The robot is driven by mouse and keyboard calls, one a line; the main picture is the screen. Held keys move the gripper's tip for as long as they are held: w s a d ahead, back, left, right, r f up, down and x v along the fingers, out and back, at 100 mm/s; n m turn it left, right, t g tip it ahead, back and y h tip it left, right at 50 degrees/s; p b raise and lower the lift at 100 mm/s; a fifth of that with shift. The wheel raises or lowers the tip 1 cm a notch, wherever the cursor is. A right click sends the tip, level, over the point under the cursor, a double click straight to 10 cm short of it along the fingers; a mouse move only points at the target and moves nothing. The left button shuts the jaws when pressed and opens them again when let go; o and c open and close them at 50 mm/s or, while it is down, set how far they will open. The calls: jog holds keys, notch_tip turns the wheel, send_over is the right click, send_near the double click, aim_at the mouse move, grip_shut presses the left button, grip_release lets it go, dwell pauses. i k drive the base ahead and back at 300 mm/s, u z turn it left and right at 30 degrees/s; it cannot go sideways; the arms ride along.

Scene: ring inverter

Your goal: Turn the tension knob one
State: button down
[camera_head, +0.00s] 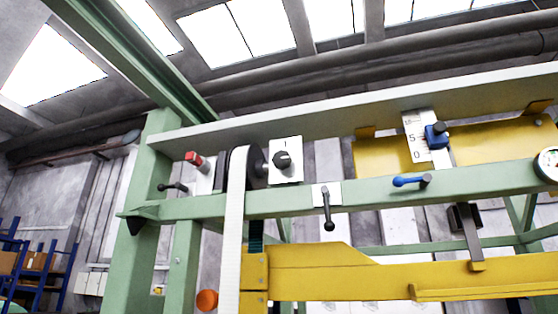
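A black knob (282,160) sits on a white square plate (287,174) above the green beam, left of the middle. The plate has a small dark mark above the knob. I see no label naming it as the tension knob. A pale belt (232,235) runs down just left of it, from a dark roller (240,160). My gripper is not in view.
The green beam (270,203) carries black levers (327,210), a blue lever (410,181) and a gauge (547,164). A red button (194,158) is left, a blue slider on a scale (437,135) right. Yellow frame parts (320,259) lie below.

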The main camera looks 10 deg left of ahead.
aim_at(281, 159)
jog(key=u, duration=0.45)
jog(key=k, duration=0.6)
jog(key=u, duration=1.05)
jog(key=i, duration=0.95)
jog(key=z, duration=0.6)
